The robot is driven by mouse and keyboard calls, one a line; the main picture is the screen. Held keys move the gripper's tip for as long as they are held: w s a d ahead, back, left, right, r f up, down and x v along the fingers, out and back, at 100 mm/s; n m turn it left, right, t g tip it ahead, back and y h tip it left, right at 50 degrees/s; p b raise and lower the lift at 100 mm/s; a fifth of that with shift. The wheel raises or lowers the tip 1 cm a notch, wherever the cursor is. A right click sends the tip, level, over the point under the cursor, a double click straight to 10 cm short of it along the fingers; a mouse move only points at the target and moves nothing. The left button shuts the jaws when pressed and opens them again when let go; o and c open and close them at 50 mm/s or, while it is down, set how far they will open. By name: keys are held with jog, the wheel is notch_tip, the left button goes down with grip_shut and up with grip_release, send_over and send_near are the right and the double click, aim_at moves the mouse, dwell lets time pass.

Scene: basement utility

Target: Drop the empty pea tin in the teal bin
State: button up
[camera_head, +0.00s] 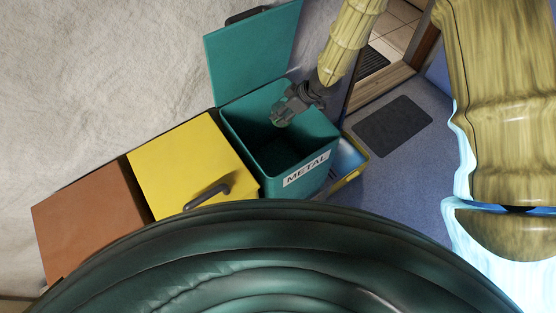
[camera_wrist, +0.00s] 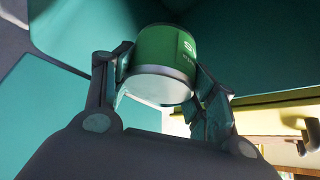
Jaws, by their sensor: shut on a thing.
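The teal bin (camera_head: 262,180) stands in the middle of the head view, with a label reading METAL on its front and its teal lid (camera_head: 250,52) swung up and open. My gripper (camera_head: 284,116) is over the bin's open mouth. In the wrist view my gripper (camera_wrist: 165,85) is shut on a green tin (camera_wrist: 160,47) with white lettering, one finger on each side, its pale metal end facing the camera. In the head view the tin is small and mostly blends with the gripper. The bin's inside looks dark.
A yellow bin (camera_head: 185,150) with a closed lid and handle stands left of the teal bin. A brown bin (camera_head: 90,215) is further left. A blue and yellow container (camera_head: 350,165) sits to the right. A dark mat (camera_head: 393,126) lies on the blue floor near a doorway.

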jog(key=shift+f+b, duration=1.45)
jog(key=shift+f, duration=0.2)
jog(key=o, duration=1.2)
jog(key=shift+d+r, duration=0.1)
jog(key=v, duration=1.2)
